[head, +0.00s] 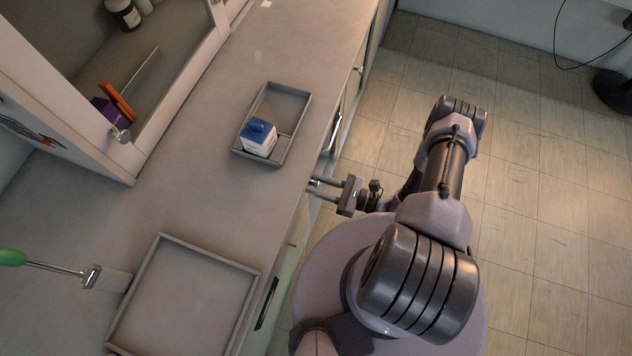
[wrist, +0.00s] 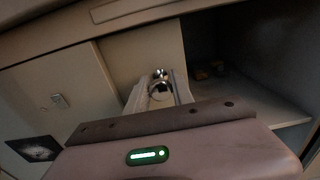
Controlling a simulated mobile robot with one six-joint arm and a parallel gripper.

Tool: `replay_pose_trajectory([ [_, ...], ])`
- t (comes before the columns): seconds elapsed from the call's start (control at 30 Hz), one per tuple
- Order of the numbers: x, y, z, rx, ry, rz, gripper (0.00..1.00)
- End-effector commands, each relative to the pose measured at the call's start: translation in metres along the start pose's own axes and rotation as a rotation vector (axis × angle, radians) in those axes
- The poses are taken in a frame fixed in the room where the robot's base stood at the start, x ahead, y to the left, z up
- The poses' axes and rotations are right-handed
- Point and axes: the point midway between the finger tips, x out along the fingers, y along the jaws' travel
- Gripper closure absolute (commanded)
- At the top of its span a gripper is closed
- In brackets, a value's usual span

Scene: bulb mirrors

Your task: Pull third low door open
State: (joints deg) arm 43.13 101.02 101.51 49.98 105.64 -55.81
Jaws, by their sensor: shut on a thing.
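A low cabinet door (wrist: 120,62) with a round metal knob (wrist: 160,88) fills the middle of the wrist view. My gripper (head: 316,184) is at the counter's front, below its edge. Its two pale fingers (wrist: 160,96) are shut on the knob in the wrist view. Right of this door is a dark opening into the cabinet (wrist: 235,60), with a shelf and small items inside. I cannot tell how far the held door stands from its frame. In the head view the counter hides most of the door faces.
On the counter (head: 190,190) are a small grey tray (head: 294,95) with a blue and white box (head: 259,138), a larger empty tray (head: 188,295) and a green-handled tool (head: 50,267). A glass-fronted cabinet (head: 150,130) stands at left.

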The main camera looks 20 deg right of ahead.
Motion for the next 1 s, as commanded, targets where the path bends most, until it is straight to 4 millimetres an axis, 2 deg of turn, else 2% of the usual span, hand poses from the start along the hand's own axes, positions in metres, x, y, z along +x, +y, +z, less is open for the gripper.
replay_pose_trajectory([
  [0.3,0.000,0.000,0.000,0.001,0.000,-0.001,1.00],
  [0.33,0.000,0.000,0.000,0.001,0.000,-0.001,0.68],
  [0.77,-0.002,-0.001,0.000,0.000,0.000,-0.002,0.68],
  [0.87,-0.011,-0.002,0.001,0.000,-0.001,-0.005,0.68],
  [1.0,-0.041,-0.002,0.002,-0.002,0.000,-0.008,0.68],
])
